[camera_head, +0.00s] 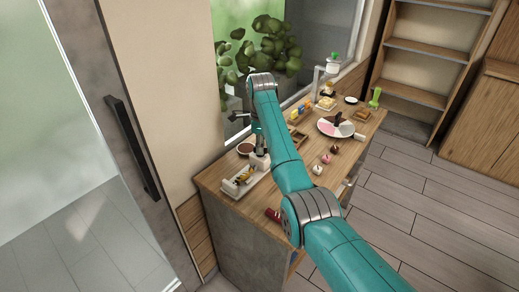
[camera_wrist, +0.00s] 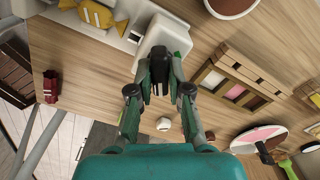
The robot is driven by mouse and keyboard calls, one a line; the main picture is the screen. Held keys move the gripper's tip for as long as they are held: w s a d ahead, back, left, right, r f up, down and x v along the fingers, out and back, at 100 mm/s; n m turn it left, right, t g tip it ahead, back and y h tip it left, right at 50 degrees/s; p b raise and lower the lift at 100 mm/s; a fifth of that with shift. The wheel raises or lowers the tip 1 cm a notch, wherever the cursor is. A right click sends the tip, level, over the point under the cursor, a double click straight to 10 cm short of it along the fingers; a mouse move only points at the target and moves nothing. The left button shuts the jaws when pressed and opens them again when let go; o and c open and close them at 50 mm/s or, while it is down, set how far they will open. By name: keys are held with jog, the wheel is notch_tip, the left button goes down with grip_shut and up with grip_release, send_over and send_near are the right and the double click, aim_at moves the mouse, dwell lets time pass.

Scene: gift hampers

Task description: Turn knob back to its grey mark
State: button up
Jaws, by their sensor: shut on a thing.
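The knob (camera_wrist: 160,72) looks dark and sits on a white box-like unit (camera_wrist: 165,36) in the wrist view. My gripper (camera_wrist: 160,86) is shut on the knob, one finger at each side. A small green patch shows on the unit beside the right finger. The grey mark cannot be made out. In the head view, the white unit (camera_head: 260,161) stands near the left end of the wooden counter, with my gripper (camera_head: 261,150) over it; the knob is too small to tell there.
A white tray (camera_head: 233,191) with wrapped sweets lies close beside the unit. A brown-filled bowl (camera_head: 245,148) stands behind it. A dark red object (camera_wrist: 51,87) lies near the counter's front edge. A wooden compartment box (camera_wrist: 232,82) and a pink-and-white plate (camera_wrist: 258,138) are to the right.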

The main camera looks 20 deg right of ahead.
dwell(0.3)
jog(key=m, duration=0.4)
jog(key=shift+m, duration=0.3)
jog(key=shift+m, duration=0.8)
jog(key=o, duration=0.9)
